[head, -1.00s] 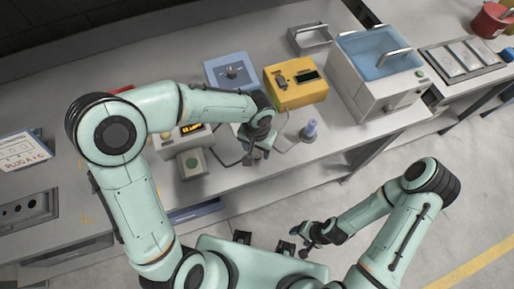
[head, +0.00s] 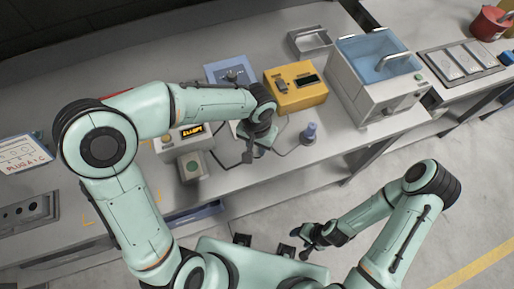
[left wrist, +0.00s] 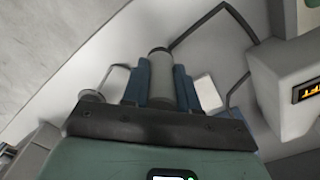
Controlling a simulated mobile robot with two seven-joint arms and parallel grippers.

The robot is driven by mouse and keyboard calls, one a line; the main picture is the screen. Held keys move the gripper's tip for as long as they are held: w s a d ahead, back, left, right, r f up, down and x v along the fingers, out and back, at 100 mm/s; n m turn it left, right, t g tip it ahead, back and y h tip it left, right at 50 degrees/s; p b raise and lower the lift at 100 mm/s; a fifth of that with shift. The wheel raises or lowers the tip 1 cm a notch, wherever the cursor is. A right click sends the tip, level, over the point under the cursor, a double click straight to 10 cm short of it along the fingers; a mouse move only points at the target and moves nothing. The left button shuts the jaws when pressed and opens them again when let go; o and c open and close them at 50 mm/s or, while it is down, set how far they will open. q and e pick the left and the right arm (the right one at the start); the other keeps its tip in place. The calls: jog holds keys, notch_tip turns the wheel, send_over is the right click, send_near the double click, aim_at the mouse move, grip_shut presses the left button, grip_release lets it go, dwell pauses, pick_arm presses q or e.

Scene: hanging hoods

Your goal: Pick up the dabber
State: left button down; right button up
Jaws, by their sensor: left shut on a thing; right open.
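My left gripper (head: 249,157) is over the bench near its front edge. In the left wrist view its blue fingers are shut on an upright-looking grey cylinder (left wrist: 159,78), with a dark cable running close to its far end. A blue-purple knobbed piece on a round base (head: 309,132) stands on the bench to the right of that gripper, apart from it. I cannot tell from the looks which of these is the dabber. In the head view the held cylinder is mostly hidden by the gripper. My right gripper (head: 311,240) is open and empty, off the bench's front.
A yellow box (head: 295,88) and a white bath with a blue lid (head: 375,75) stand behind. A box with a lit display (head: 190,130) and a green-button box (head: 193,167) are at the left. Cables lie on the bench around the left gripper.

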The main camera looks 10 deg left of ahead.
pick_arm(q)
notch_tip(320, 180, up, 16)
jog(key=p, duration=0.2)
jog(key=shift+r, duration=0.25)
pick_arm(e)
jog(key=w+r, duration=0.2)
jog(key=shift+w+r, duration=0.1)
jog(key=shift+r, duration=0.2)
